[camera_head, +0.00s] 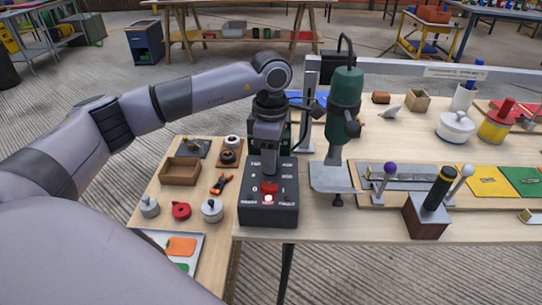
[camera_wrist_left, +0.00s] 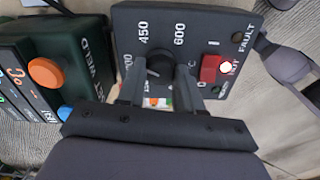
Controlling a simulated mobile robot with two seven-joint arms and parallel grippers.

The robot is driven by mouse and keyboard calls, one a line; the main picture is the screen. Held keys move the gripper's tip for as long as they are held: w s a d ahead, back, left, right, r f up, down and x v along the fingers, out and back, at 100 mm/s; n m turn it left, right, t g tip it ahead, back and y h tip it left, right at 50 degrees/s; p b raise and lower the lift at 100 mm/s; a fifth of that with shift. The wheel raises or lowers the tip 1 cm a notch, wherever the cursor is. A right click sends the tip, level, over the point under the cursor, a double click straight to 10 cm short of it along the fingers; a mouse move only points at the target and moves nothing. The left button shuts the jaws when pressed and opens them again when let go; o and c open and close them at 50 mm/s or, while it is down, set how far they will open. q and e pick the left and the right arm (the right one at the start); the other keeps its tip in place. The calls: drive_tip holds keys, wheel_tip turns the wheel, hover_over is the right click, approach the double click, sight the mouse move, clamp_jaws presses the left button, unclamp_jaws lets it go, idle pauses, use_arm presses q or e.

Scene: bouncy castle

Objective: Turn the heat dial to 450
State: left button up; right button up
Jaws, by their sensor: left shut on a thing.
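The black control box (camera_head: 268,207) stands at the left front of the table. Its face (camera_wrist_left: 215,25) shows in the left wrist view with white marks 450 and 600, and a partly hidden mark ending in 00. The dark heat dial (camera_wrist_left: 159,67) sits below these marks, between the fingers of my left gripper (camera_wrist_left: 160,86). The gripper is shut on the dial. Which mark the dial points to is unclear. In the head view my left gripper (camera_head: 266,168) comes down on the box and hides the dial. My right gripper is not in view.
On the box are a red rocker switch (camera_wrist_left: 209,68) and a lit lamp (camera_wrist_left: 227,67) marked HOT. A dark green device with an orange button (camera_wrist_left: 45,72) stands close by. A green drill press (camera_head: 345,100) stands right of my gripper. A wooden tray (camera_head: 180,172) lies left.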

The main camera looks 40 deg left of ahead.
use_arm(q)
drive_tip(key=m, duration=0.3)
drive_tip(key=shift+m, duration=0.3)
drive_tip(key=shift+m+b, duration=0.3)
drive_tip(key=shift+m, duration=1.4)
drive_tip(key=o, duration=1)
drive_tip(key=shift+o, duration=0.2)
wheel_tip(320, 180, up, 7)
drive_tip(key=shift+r, duration=0.15)
